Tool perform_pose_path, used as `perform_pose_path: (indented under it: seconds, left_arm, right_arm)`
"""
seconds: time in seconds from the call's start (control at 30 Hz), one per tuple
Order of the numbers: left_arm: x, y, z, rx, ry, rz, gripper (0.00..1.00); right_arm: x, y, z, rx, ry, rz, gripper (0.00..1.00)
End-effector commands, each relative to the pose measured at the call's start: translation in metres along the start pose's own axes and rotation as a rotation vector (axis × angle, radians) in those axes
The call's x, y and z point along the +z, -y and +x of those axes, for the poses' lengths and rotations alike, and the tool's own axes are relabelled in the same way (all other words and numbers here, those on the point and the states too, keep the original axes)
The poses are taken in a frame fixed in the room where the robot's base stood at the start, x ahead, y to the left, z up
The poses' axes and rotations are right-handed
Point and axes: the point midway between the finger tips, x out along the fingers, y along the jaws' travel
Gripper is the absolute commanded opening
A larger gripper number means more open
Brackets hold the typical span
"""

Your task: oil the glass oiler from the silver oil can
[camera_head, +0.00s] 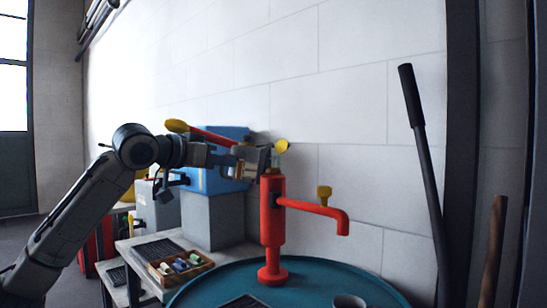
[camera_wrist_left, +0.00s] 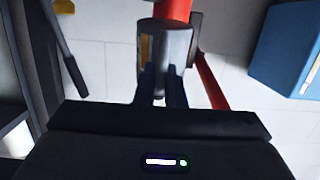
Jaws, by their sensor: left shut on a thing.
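My left gripper (camera_head: 243,163) reaches in from the left, beside the top of a red pump-like stand (camera_head: 271,215). In the left wrist view its fingers (camera_wrist_left: 161,88) are shut on a silver cylindrical can (camera_wrist_left: 166,48), which looks like the silver oil can. A red part of the stand shows right behind the can there; whether they touch I cannot tell. I cannot pick out the glass oiler clearly; a yellow knob (camera_head: 281,146) tops the stand. My right gripper is not in view.
The stand has a red side spout (camera_head: 318,209) and stands on a round teal table (camera_head: 205,292) with a grey cup (camera_head: 349,301). Left are a wooden tray (camera_head: 160,276) of small bottles and a blue box (camera_head: 212,181). A dark lever (camera_head: 425,165) leans at right.

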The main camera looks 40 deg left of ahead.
Motion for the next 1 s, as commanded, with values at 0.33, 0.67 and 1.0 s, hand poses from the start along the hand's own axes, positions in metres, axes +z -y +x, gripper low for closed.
perform_pose_path:
  seconds: [0.33, 0.67, 1.0]
  left_arm:
    - [0.0013, 0.0013, 0.0024, 0.000, -0.001, 0.000, 0.00]
    - [0.0040, 0.0041, 0.0076, -0.001, -0.001, 0.000, 0.00]
    - [0.0040, 0.0040, 0.0076, 0.000, -0.001, 0.000, 0.00]
  right_arm:
    - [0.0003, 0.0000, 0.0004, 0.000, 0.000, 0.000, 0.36]
    - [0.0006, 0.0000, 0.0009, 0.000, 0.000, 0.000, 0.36]
    - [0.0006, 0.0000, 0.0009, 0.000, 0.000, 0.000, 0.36]
